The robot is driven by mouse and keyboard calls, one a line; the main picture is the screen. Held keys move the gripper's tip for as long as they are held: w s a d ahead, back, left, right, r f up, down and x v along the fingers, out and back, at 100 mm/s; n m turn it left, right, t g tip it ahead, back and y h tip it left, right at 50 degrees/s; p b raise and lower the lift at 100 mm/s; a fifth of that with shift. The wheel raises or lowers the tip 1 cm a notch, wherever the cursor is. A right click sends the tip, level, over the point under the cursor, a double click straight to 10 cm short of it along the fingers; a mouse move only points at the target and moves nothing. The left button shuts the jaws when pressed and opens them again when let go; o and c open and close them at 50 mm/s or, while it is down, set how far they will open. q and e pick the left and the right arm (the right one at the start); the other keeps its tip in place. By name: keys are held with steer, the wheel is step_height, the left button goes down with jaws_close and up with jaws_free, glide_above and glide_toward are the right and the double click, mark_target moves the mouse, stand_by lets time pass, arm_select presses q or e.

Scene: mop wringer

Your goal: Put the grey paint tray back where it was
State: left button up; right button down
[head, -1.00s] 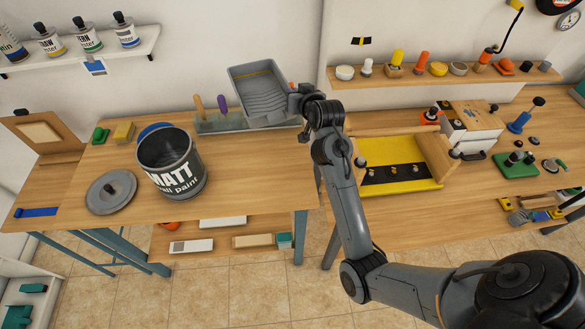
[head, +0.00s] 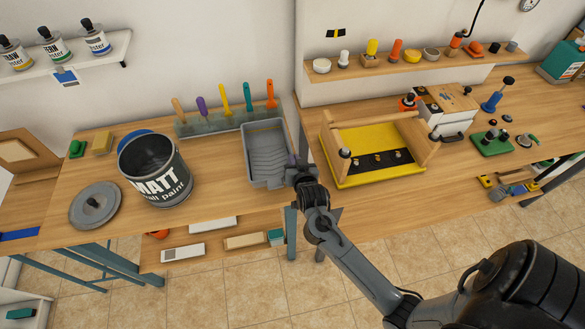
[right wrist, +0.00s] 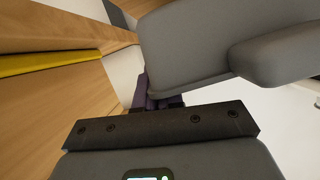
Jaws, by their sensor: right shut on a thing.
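The grey paint tray (head: 268,150) is at the right end of the left table, in front of the rack, with its ribbed inside facing up. My right gripper (head: 293,168) is at its right side near the front corner and is shut on its edge. In the right wrist view the tray (right wrist: 215,45) fills the upper right, with the purple-tinted fingers (right wrist: 158,92) against its edge. Whether the tray rests fully on the table or hovers just above it I cannot tell. My left gripper is not in view.
A dark paint can (head: 155,170) and its grey lid (head: 95,205) stand to the left. A rack (head: 210,122) with several coloured-handled tools is behind the tray. A yellow board with a wooden frame (head: 375,150) lies on the right table. Bare tabletop lies between can and tray.

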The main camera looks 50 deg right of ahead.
steer(key=shift+f, duration=2.25)
steer(key=c, duration=1.3)
jaws_free()
